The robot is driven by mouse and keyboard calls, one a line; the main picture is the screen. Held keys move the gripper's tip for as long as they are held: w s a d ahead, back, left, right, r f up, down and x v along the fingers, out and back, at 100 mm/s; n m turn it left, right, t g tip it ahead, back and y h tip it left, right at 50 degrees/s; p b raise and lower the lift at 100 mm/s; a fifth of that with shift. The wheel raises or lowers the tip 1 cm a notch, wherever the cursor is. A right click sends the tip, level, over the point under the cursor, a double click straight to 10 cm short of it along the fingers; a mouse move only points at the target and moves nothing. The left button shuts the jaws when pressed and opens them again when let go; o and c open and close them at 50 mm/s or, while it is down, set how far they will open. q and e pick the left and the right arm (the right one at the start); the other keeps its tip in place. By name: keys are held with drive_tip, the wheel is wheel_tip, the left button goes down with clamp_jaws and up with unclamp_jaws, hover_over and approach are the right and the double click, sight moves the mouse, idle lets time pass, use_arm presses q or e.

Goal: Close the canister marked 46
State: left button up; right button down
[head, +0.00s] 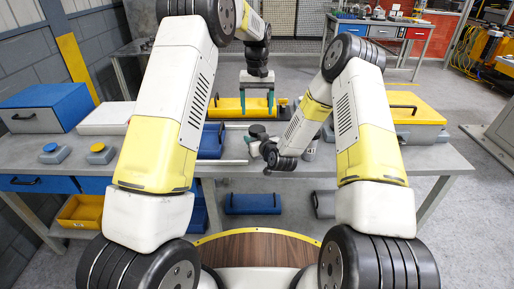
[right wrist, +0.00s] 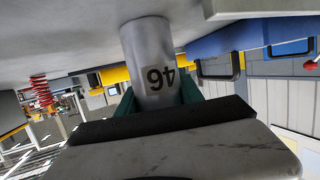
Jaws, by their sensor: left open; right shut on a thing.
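The canister marked 46 (right wrist: 150,65) is a grey cylinder with a dark number label, upside down in the right wrist view. My right gripper (right wrist: 158,100) is shut on it, green fingers on either side. The canister's top end is hidden behind the gripper there, so I cannot tell if a lid is on. In the head view my right gripper (head: 256,146) is small and partly hidden by its wrist, beside a round dark top (head: 258,131). My left gripper (head: 257,102) is open and empty, pointing down in front of the yellow toolbox (head: 230,107).
A grey cylinder (head: 310,150) stands right of my right wrist on the workbench (head: 350,158). A blue box (head: 210,141) is to the left. Blue (head: 50,148) and yellow (head: 97,148) buttons sit at the bench's left, near a large blue toolbox (head: 45,107). A yellow-lidded case (head: 413,108) is at right.

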sight(257, 129)
use_arm(q)
drive_tip(key=n, duration=0.3)
drive_tip(key=shift+s+f, duration=0.1)
drive_tip(key=shift+f, duration=0.1)
drive_tip(key=n, duration=0.5)
drive_tip(key=shift+s+f, duration=0.1)
drive_tip(key=shift+f, duration=0.1)
drive_tip(key=n, duration=0.7)
drive_tip(key=shift+a+n, duration=0.1)
drive_tip(key=shift+n, duration=0.2)
drive_tip(key=n, duration=0.7)
drive_tip(key=shift+r, duration=0.15)
drive_tip(key=n, duration=0.4)
drive_tip(key=shift+r, duration=0.2)
drive_tip(key=n, duration=0.5)
drive_tip(key=shift+r, duration=0.3)
drive_tip(key=shift+f, duration=0.1)
drive_tip(key=shift+f, duration=3.9)
